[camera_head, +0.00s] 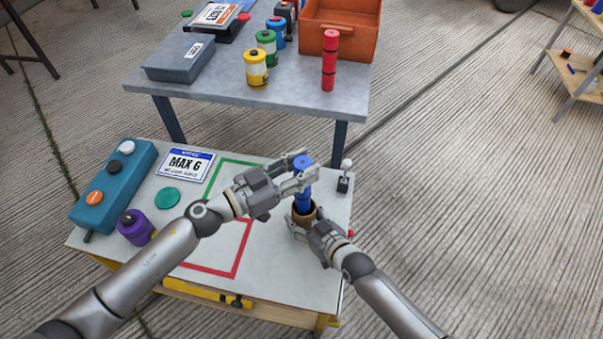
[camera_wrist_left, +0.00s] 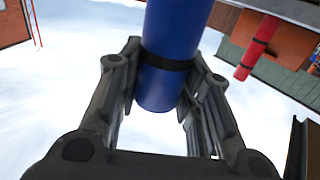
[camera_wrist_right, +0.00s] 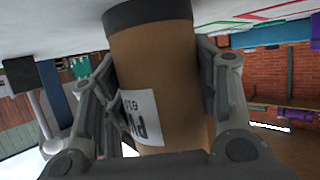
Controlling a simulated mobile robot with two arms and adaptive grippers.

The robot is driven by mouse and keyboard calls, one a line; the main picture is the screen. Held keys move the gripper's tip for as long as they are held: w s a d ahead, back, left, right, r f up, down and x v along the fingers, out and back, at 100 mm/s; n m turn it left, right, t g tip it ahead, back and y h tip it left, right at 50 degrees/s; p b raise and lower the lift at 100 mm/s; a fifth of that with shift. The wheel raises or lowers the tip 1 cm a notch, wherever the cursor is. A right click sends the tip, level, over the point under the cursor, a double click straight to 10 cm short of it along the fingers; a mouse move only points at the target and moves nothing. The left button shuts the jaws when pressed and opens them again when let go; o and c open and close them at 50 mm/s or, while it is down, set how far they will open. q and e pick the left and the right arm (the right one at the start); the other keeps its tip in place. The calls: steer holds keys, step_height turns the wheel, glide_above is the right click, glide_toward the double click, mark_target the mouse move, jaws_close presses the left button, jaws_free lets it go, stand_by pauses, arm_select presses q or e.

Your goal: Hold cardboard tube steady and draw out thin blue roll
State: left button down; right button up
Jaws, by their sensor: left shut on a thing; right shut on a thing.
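The thin blue roll (camera_head: 302,200) stands upright at the right side of the near table, its lower part inside the brown cardboard tube (camera_head: 303,216). My left gripper (camera_head: 303,175) is shut on the upper part of the roll, above the tube. In the left wrist view the blue roll (camera_wrist_left: 175,50) has a black band and sits between both fingers. My right gripper (camera_head: 303,223) is shut around the tube near the tabletop. In the right wrist view the tube (camera_wrist_right: 155,65) has a white label and a dark end. The lower part of the roll is hidden in the tube.
A small lever (camera_head: 344,178) stands just right of the roll. The far table holds a red roll (camera_head: 330,60), cans and an orange bin (camera_head: 345,15).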

steer(key=o, duration=1.5)
steer(key=shift+c, duration=0.2)
steer(key=shift+s+d, duration=0.1)
steer(key=v, duration=1.1)
steer(key=shift+s+d+r, duration=0.15)
steer(key=shift+s+d, duration=0.1)
steer(key=shift+d, duration=0.05)
